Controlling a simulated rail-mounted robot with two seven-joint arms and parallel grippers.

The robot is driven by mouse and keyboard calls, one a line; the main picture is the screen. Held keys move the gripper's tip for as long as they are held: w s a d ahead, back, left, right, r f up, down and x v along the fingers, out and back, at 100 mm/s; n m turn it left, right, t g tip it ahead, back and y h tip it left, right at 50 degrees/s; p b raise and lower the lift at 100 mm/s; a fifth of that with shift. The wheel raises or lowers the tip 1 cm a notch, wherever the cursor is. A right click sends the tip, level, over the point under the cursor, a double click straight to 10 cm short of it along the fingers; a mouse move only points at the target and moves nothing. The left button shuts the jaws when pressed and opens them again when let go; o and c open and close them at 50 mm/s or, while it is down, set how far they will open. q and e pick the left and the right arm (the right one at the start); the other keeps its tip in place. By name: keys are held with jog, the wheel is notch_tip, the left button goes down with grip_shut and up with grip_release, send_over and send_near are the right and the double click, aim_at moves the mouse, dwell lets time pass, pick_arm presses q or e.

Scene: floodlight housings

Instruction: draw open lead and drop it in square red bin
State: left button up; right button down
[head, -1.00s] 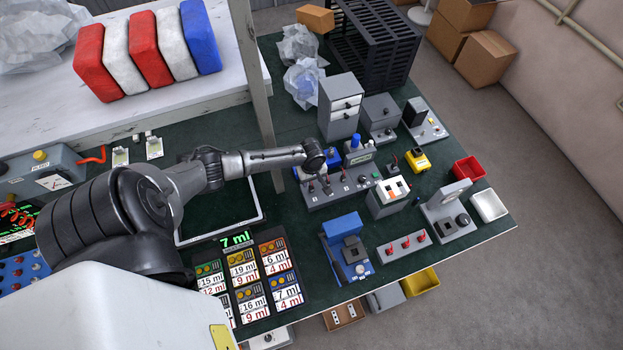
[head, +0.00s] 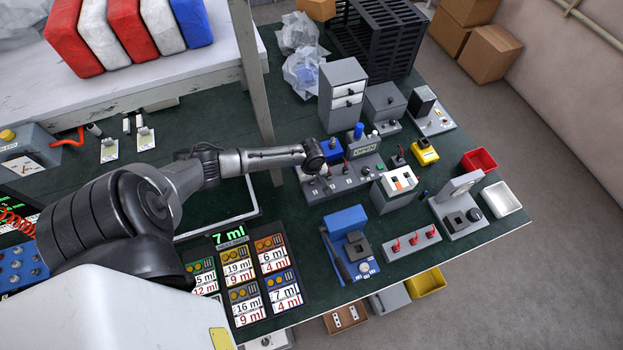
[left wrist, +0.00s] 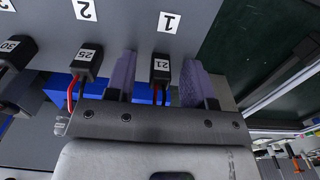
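A grey test panel (head: 343,180) with a row of plugged leads stands on the green table, its small screen reading OPEN (head: 366,150). My left gripper (head: 318,168) is over the panel's left end; its fingertips are hard to see there. In the left wrist view my left gripper (left wrist: 158,78) is open. Its two purple-padded fingers stand either side of the black plug tagged 21 (left wrist: 160,68), below label 1, with gaps on both sides. The plug tagged 25 (left wrist: 88,62), below label 2, is outside the fingers. The square red bin (head: 479,160) stands at the table's right edge. My right gripper is not in view.
A white bin (head: 502,199) stands near the red one. A grey drawer unit (head: 342,95) rises behind the panel, and a white-faced box (head: 394,188) stands in front right. A wooden post (head: 252,75) is close to my left arm.

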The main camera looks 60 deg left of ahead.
pick_arm(q)
grip_shut()
jog(key=shift+r, duration=0.2)
dwell(0.3)
jog(key=shift+r+p, duration=2)
jog(key=shift+p, duration=0.75)
